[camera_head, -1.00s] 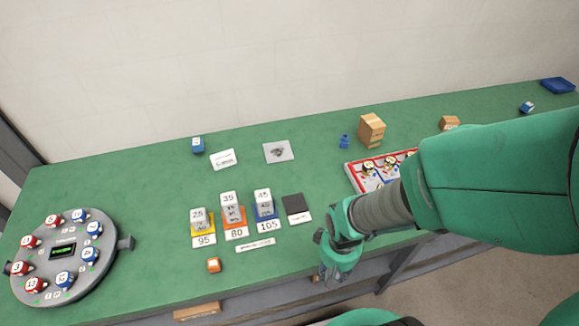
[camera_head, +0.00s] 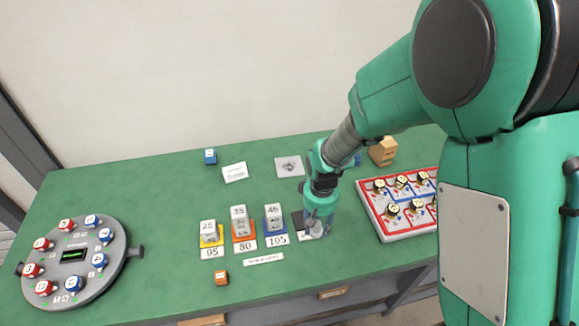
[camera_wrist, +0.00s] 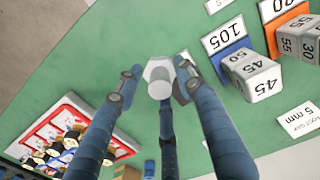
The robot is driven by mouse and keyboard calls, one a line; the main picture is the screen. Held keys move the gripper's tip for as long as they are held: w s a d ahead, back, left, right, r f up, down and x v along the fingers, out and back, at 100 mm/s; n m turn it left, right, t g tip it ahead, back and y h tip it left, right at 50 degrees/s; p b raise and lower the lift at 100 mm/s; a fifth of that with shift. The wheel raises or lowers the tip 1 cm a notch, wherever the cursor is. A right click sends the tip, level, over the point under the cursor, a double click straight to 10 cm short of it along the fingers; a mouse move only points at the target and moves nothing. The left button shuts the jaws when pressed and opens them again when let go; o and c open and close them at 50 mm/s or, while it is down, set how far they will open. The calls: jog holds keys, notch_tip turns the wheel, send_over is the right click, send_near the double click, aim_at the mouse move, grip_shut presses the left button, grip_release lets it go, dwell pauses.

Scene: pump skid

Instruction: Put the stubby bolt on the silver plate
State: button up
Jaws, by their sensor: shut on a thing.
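My gripper (camera_head: 315,232) is low over the table, right of the row of grey weights, partly covering a dark plate (camera_head: 298,221). In the wrist view my gripper (camera_wrist: 158,88) is shut on the stubby bolt (camera_wrist: 160,88), a short pale-grey bolt with a wide head and a round shank pointing toward the camera. The bolt appears just above or at the table; I cannot tell if it touches. The silver plate (camera_head: 279,168) lies flat behind my gripper, with a dark grey shape in its middle; I cannot tell whether that is a print or an object.
Numbered grey weights (camera_head: 273,217) stand on coloured pads close left of my gripper. A red-edged tray (camera_head: 386,236) of gold-topped pieces lies right. A round dial fixture (camera_head: 112,262) is far left. A wooden block (camera_head: 383,151) stands behind. A white card (camera_head: 234,172) lies left of the silver plate.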

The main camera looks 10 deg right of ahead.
jog(key=w+a+f, duration=0.1)
jog(key=w, duration=0.9)
jog(key=w+a+f, duration=0.1)
jog(key=w, duration=0.9)
jog(key=shift+a+p, duration=0.35)
jog(key=shift+w+f, duration=0.1)
jog(key=shift+w, duration=0.05)
jog(key=b, duration=0.2)
send_over(284, 172)
jog(key=shift+w+d+f, duration=0.1)
jog(key=shift+w+f, duration=0.1)
jog(key=shift+f, duration=0.5)
jog(key=shift+f+b, duration=0.5)
jog(key=shift+f, duration=1.25)
jog(key=shift+f, duration=0.2)
jog(key=o, duration=1.1)
jog(key=shift+o, duration=0.5)
jog(key=shift+r, duration=0.15)
